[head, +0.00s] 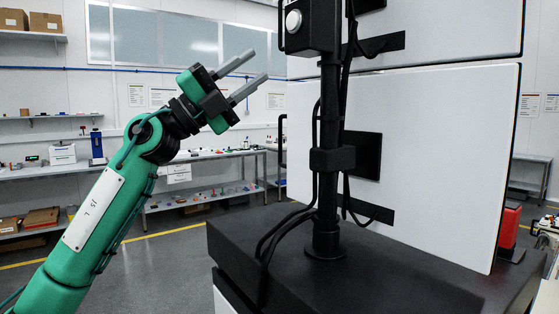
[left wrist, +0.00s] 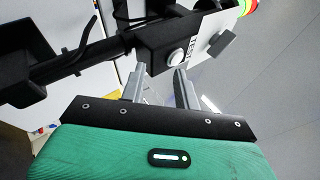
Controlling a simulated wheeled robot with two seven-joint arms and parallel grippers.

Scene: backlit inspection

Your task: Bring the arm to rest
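My left arm (head: 108,205) comes in from the left in the head view and reaches up. My left gripper (head: 260,68) is raised in the air, its two grey fingers apart with nothing between them. The parted fingers also show in the left wrist view (left wrist: 158,82). Beyond them in that view is a dark box with a round white button (left wrist: 175,57); the fingers look clear of it, though the gap is hard to judge. My right gripper is in neither view.
A black post (head: 328,180) with cables and large white panels (head: 440,150) stands on a dark-topped cabinet (head: 400,285), right of my gripper. The round button (head: 293,20) is on the post's upper box. Shelves and a workbench (head: 205,154) line the back wall. Grey floor is open between.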

